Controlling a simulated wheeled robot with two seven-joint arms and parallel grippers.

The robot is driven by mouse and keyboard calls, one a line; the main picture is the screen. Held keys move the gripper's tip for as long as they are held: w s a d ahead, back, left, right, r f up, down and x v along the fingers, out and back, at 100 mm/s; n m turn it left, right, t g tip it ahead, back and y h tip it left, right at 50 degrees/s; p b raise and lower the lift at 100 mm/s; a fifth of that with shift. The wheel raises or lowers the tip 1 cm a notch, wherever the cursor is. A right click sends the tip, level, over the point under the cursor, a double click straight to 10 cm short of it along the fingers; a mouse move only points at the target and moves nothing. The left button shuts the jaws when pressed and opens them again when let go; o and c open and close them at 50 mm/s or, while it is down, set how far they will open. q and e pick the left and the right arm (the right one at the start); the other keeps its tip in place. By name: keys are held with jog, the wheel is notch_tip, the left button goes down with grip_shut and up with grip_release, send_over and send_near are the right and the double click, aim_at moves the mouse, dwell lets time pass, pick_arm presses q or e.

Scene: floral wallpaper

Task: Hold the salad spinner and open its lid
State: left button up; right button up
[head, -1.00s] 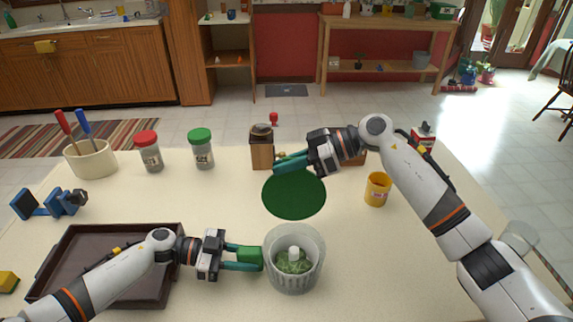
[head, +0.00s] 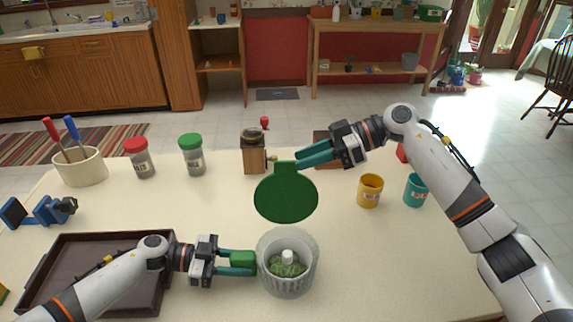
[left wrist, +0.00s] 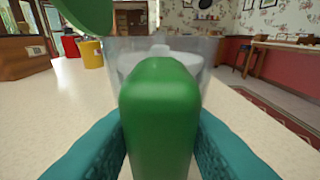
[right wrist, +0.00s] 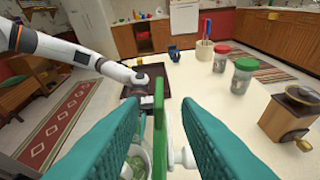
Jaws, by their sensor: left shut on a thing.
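The salad spinner (head: 288,278) is a clear bowl with green leaves inside, standing on the table. Its green lid (head: 286,198) is raised and tilted up at the bowl's far side, leaving the bowl open on top. My left gripper (head: 237,264) is shut on the spinner's green side handle (left wrist: 160,115), which fills the left wrist view. My right gripper (head: 305,159) is by the tab at the lid's top. In the right wrist view its fingers (right wrist: 163,105) are apart, with the edge-on lid (right wrist: 160,130) between their tips and gaps on both sides.
A brown tray (head: 165,245) lies left of the spinner. A coffee grinder (head: 253,158), two jars (head: 191,156) and a utensil crock (head: 82,168) stand behind. A yellow cup (head: 370,190) and a teal cup (head: 415,190) stand to the right. The table's front right is clear.

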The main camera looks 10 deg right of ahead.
jog(key=v, duration=0.5)
pick_arm(q)
jog(key=o, duration=1)
jog(key=shift+o, duration=0.2)
